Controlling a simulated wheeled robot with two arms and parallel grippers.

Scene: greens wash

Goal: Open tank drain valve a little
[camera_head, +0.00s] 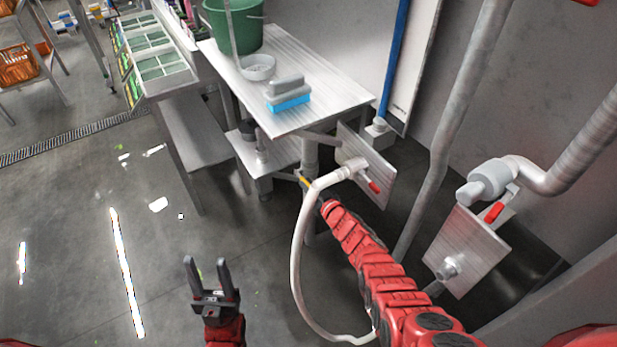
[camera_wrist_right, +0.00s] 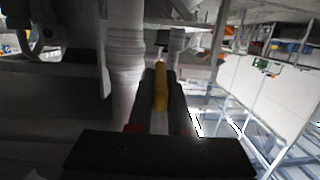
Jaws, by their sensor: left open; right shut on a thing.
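A yellow valve handle (camera_head: 304,182) sits by the metal pipe under the steel table, partly hidden by a white hose and my right arm. In the right wrist view the yellow handle (camera_wrist_right: 161,88) lies between the two dark fingers of my right gripper (camera_wrist_right: 161,78), which is shut on it. A pale vertical pipe (camera_wrist_right: 126,70) stands just left of the fingers. In the head view my right gripper (camera_head: 317,198) is small and mostly hidden behind the hose. My left gripper (camera_head: 209,274) is open and empty above the floor.
The white hose (camera_head: 297,250) loops down beside my right arm. Red-handled valves (camera_head: 373,186) (camera_head: 495,212) are on the right. The steel table (camera_head: 325,85) holds a green bucket (camera_head: 232,25) and a blue-bristled brush (camera_head: 288,95).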

